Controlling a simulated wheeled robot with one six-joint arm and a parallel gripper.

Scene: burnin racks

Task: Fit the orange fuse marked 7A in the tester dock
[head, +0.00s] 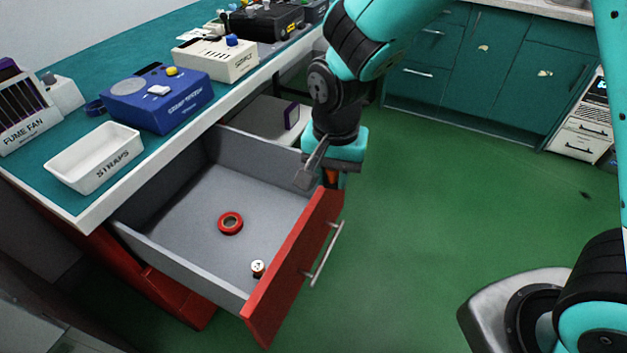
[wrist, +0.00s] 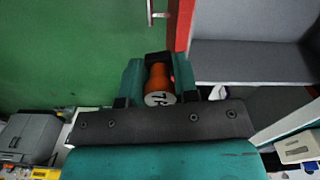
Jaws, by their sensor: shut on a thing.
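My gripper (wrist: 159,82) is shut on the orange fuse (wrist: 159,80). In the wrist view the fuse's pale end cap faces the camera, with dark marking that looks like 7A. In the head view my gripper (head: 330,172) hangs over the far right corner of the open drawer, and a bit of the orange fuse (head: 331,177) shows below it. I cannot make out which of the devices on the bench is the tester dock.
The open drawer (head: 290,255) with a red front holds a red ring (head: 230,223) and a small white-topped piece (head: 257,268). On the bench stand a white STRAPS tray (head: 95,160), a blue box (head: 160,100), a cream box (head: 215,58) and a FUME FAN unit (head: 30,110).

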